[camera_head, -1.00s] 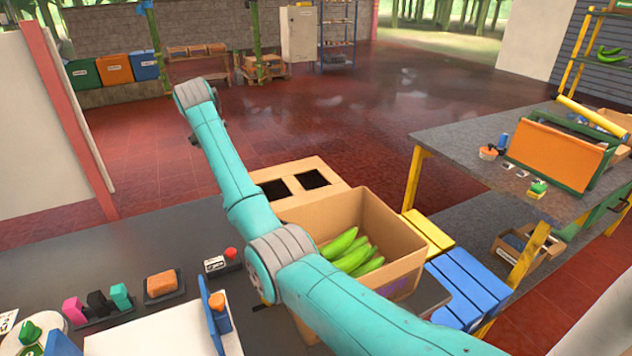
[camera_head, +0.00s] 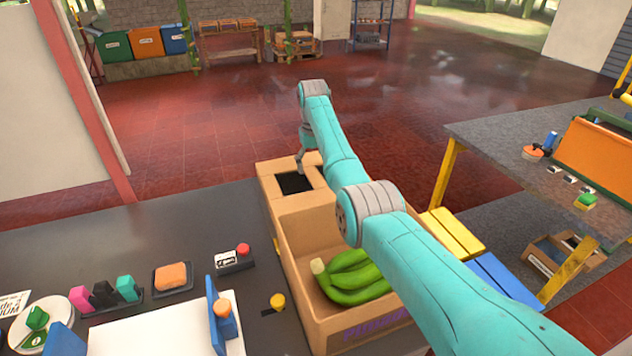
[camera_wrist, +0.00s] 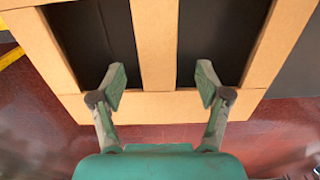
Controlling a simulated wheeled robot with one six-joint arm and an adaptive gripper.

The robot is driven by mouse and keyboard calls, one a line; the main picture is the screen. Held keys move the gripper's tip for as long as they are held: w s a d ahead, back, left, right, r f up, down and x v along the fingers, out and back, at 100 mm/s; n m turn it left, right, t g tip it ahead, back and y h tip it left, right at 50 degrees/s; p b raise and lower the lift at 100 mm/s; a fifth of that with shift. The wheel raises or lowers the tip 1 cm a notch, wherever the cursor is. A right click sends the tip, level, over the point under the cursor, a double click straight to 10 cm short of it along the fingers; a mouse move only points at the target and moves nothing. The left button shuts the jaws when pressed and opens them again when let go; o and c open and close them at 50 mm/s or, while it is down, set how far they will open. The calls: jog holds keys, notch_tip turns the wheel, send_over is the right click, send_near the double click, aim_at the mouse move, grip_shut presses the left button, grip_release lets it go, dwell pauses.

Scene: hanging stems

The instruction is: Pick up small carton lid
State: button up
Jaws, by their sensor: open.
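The small carton lid (camera_head: 284,167) is a flat cardboard piece with two dark openings, at the far end of the open carton (camera_head: 300,240). In the wrist view, the lid (camera_wrist: 155,45) shows a middle bar between the openings. My gripper (camera_wrist: 160,84) is open and empty, with one finger on each side of that bar, seen over the openings. I cannot tell the height of the fingertips or whether they touch the lid. In the head view, my gripper (camera_head: 304,160) is at the lid, and my arm hides its right part.
Green bananas (camera_head: 352,277) lie in the carton. On the dark table, an orange sponge (camera_head: 171,276), a small box with a red button (camera_head: 236,257) and a white board (camera_head: 160,330) stand left of the carton. A grey workbench (camera_head: 500,145) stands at the right. Red floor lies beyond the lid.

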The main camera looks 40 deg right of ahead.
aim_at(315, 176)
jog(key=shift+s+d+f, duration=0.1)
jog(key=shift+s+f, duration=0.1)
jog(key=shift+f, duration=1.15)
jog(key=shift+s+f, duration=0.15)
jog(key=shift+f, duration=1.15)
grip_shut()
